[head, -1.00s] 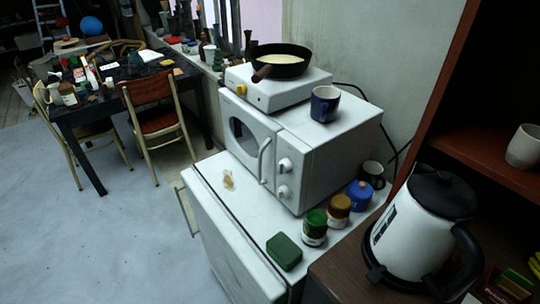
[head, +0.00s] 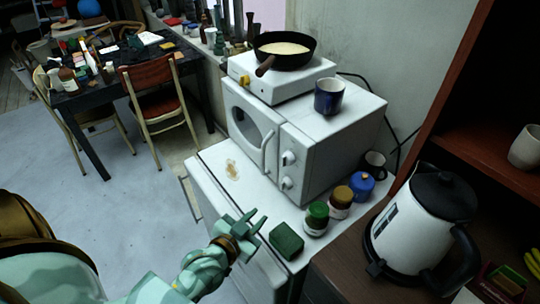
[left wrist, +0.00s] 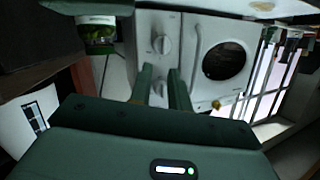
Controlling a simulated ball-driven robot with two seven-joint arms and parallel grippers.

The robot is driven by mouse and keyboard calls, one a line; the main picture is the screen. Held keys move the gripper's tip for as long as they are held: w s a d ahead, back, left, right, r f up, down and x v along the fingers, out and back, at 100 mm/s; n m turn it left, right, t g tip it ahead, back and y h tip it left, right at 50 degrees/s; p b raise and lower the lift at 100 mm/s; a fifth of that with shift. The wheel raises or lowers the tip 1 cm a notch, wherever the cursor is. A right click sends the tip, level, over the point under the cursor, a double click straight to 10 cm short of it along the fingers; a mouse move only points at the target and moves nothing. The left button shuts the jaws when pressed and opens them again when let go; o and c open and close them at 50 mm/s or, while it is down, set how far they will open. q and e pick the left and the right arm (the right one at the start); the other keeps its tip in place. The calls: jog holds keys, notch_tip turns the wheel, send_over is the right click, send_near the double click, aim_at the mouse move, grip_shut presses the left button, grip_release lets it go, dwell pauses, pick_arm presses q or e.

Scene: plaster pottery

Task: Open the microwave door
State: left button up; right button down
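The white microwave (head: 325,140) stands on a white cabinet, and its door (head: 248,120) looks shut. The door has a dark oval window and a curved vertical handle (head: 268,153) on its right edge, beside two knobs. My right gripper is not in view.
A hot plate (head: 285,88) with a pan (head: 285,47) and a blue mug (head: 328,96) rest on the microwave. A green block (head: 286,241) and several jars stand right of the gripper on the cabinet (head: 215,172). A kettle (head: 415,225) stands farther right.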

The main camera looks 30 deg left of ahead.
aim_at(262, 159)
pick_arm(q)
jog(key=w+a+r+n+t+y, duration=0.2)
jog(key=a+r+n+t+y, duration=0.1)
jog(key=a+n+y, duration=0.15)
jog(key=shift+h, duration=0.25)
jog(key=w+a, duration=0.1)
jog(key=w, duration=0.4)
jog(key=w+a+b, duration=0.1)
jog(key=w, duration=0.4)
jog(key=w+a, duration=0.1)
jog(key=w, duration=0.4)
jog(key=shift+w+a+r+b, duration=0.15)
jog(key=shift+w+a+b, duration=0.15)
jog(key=shift+w+b, duration=0.05)
grip_shut()
